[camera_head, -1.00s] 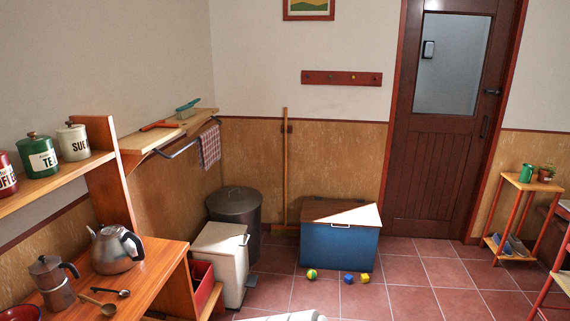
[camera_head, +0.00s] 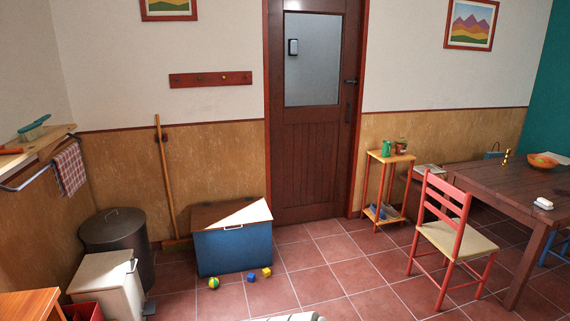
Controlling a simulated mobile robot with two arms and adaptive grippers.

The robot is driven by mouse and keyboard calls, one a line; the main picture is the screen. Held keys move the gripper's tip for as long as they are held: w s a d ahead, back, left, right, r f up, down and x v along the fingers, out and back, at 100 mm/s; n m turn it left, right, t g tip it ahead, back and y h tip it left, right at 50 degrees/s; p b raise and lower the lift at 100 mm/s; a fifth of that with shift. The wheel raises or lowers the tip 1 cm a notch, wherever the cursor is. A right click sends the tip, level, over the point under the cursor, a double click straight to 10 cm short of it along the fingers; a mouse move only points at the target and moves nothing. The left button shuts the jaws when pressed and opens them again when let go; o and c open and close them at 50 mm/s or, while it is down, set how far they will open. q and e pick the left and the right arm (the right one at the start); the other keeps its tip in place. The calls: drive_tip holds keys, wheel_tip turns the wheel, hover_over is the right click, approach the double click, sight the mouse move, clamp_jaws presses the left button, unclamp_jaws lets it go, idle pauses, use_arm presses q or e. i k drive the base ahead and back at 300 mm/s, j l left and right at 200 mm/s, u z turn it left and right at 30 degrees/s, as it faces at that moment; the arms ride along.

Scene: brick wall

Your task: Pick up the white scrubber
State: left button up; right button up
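A small white object (camera_head: 543,203) lies on the brown wooden table (camera_head: 492,187), near its right side. It may be the white scrubber, but it is too small to tell. A green-handled, pale brush-like object (camera_head: 33,129) lies on the wall shelf at the far left. Neither of my grippers is in view.
A red chair (camera_head: 452,235) stands at the table's near left side. A blue chest (camera_head: 234,247), a dark bin (camera_head: 117,240) and a white pedal bin (camera_head: 108,287) stand at left. A ball (camera_head: 213,283) and small blocks (camera_head: 266,272) lie on the floor. The middle floor is clear.

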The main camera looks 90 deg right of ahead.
sight(540, 202)
drive_tip(key=z, duration=2.1)
